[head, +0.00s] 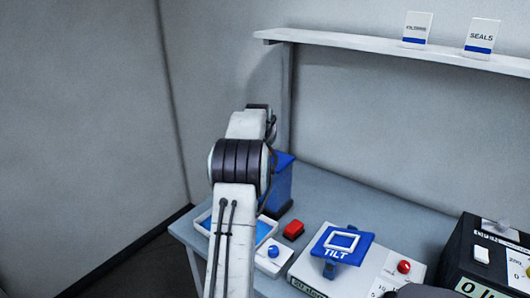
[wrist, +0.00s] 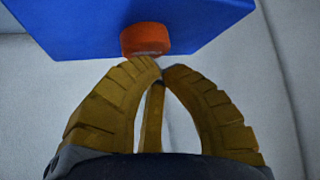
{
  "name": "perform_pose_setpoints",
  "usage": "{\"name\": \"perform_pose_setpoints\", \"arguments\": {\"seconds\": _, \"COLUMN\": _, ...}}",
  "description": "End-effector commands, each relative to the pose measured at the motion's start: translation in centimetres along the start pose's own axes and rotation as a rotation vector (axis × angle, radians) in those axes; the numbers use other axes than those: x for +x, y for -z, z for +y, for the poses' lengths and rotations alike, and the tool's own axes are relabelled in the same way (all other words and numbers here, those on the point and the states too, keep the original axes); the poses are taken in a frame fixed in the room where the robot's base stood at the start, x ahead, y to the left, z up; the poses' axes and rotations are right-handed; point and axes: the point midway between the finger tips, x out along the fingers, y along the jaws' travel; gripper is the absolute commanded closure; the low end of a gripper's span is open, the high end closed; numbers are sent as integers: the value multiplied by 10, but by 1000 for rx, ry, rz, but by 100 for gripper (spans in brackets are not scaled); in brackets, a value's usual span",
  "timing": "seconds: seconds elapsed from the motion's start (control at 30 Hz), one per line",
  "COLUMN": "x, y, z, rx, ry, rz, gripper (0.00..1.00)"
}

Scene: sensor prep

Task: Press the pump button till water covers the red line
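In the wrist view an orange-red round button (wrist: 145,39) sits on the face of a blue box (wrist: 75,22). My gripper (wrist: 160,65) has its ribbed yellow fingers drawn together with nothing between them. The fingertips are at the button's lower edge in the picture; I cannot tell if they touch it. In the head view a blue box (head: 283,185) stands at the back of the table, partly behind my arm, which hides my gripper. A tray with blue water (head: 263,231) lies in front of it, partly hidden by my arm. I see no red line.
On the table (head: 345,190) are a red block (head: 293,230), a white box with a blue knob (head: 273,252), a panel with a blue TILT plate (head: 337,245) and red knob (head: 404,267), and a black device (head: 490,260) at right. A shelf (head: 390,46) hangs above.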

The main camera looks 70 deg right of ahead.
Motion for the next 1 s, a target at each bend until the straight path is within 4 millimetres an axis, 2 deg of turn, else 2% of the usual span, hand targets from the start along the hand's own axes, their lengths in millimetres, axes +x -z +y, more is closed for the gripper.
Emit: {"name": "perform_pose_setpoints", "arguments": {"seconds": 1.0, "x": 7, "y": -8, "z": 0, "rx": 0, "ry": 0, "rz": -1, "gripper": 100}}
